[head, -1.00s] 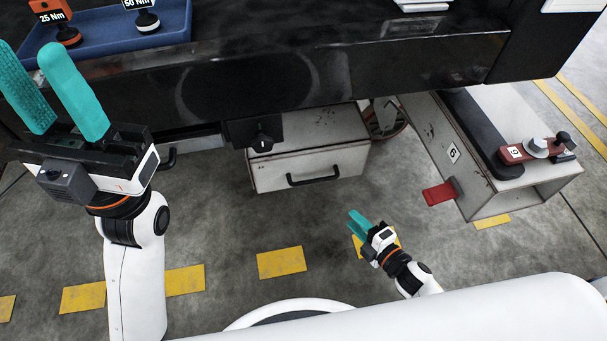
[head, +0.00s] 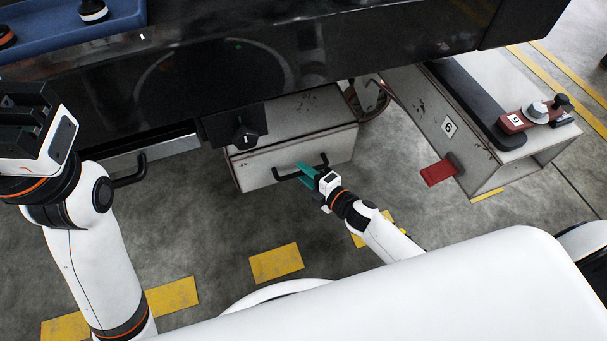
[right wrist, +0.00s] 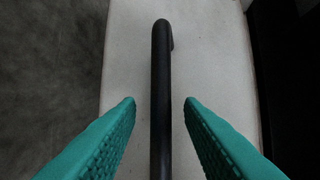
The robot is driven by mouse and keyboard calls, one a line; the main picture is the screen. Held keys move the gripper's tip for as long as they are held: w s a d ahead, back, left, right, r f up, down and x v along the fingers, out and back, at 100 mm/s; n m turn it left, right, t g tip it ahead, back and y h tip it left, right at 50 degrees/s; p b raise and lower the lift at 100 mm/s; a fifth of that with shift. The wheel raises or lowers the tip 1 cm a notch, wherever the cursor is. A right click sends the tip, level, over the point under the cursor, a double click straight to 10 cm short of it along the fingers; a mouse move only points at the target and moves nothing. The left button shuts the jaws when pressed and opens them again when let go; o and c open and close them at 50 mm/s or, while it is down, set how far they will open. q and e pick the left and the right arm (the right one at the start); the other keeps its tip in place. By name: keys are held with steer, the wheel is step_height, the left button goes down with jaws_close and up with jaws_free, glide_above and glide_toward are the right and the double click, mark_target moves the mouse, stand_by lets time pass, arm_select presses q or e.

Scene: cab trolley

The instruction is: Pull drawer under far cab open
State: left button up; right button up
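The drawer (head: 262,175) is a worn pale box front with a black bar handle (head: 322,160), under the dark cab body in the head view. My right gripper (head: 307,171) is at this handle. In the right wrist view the handle (right wrist: 161,90) runs between the two teal fingers of my right gripper (right wrist: 160,108), with a gap on each side, so the gripper is open. The pale drawer front (right wrist: 215,60) lies behind the handle. My left gripper (head: 25,125) is at the left edge of the head view; its fingers are out of frame.
Another black handle (head: 130,172) is at the left, near my left arm. A black knob (head: 245,136) hangs beside the drawer. At the right stand a grey box marked 6 (head: 480,165) and a red pedal (head: 441,170). A blue tray (head: 60,30) is at upper left. Floor before the drawer is clear.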

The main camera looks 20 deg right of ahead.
steer(key=shift+w+a, duration=0.25)
steer(key=shift+w, duration=0.25)
jaws_close()
steer(key=shift+s+f, duration=0.1)
